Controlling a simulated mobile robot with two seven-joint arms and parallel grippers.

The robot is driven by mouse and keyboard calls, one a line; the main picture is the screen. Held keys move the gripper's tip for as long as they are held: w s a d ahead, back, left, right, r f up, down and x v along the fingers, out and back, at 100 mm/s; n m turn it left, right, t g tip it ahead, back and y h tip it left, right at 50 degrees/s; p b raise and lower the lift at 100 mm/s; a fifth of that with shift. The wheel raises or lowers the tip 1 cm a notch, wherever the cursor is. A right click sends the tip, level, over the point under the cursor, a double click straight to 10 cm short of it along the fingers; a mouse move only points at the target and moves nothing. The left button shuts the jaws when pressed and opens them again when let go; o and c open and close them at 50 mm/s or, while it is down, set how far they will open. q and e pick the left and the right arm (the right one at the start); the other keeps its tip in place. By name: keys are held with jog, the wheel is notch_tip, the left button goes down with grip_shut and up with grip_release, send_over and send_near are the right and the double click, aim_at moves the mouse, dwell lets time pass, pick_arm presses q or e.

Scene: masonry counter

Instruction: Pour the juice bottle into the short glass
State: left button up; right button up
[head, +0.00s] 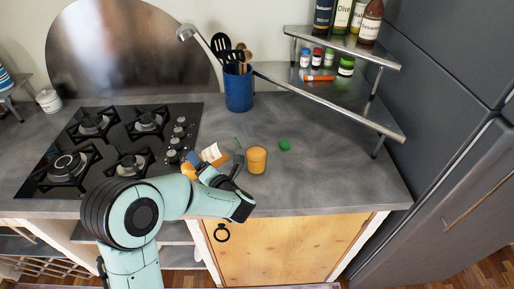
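The juice bottle (211,153), with a white label and orange contents, is tilted well over above the counter, left of the short glass. The short glass (257,161) stands upright on the counter and looks filled with orange juice. My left gripper (213,168) is at the bottle and appears closed around it; its fingers are partly hidden by my wrist. The bottle's mouth is hard to make out, and I cannot tell whether juice is flowing. My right gripper is not in view.
A black gas stove (110,150) lies to the left. A metal corner shelf (335,95) with jars and bottles stands at the back right.

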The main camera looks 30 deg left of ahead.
pick_arm(q)
jog(key=shift+s+a+r, duration=0.15)
jog(key=shift+s+r, duration=0.05)
jog(key=shift+s, duration=0.05)
jog(key=shift+w+r+p, duration=0.15)
jog(key=shift+p, duration=0.25)
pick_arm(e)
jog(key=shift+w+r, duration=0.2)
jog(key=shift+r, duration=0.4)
pick_arm(q)
jog(key=shift+s, duration=0.2)
jog(key=shift+r, duration=0.1)
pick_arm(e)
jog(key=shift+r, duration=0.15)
pick_arm(q)
jog(key=shift+w+r+p, duration=0.1)
jog(key=shift+w+p, duration=0.05)
jog(key=shift+p, duration=0.15)
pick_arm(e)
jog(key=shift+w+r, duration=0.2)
pick_arm(q)
jog(key=shift+a+r+m, duration=0.1)
jog(key=shift+m, duration=0.2)
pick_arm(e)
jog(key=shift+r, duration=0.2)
pick_arm(q)
jog(key=shift+r+p, duration=0.1)
jog(key=shift+p, duration=0.3)
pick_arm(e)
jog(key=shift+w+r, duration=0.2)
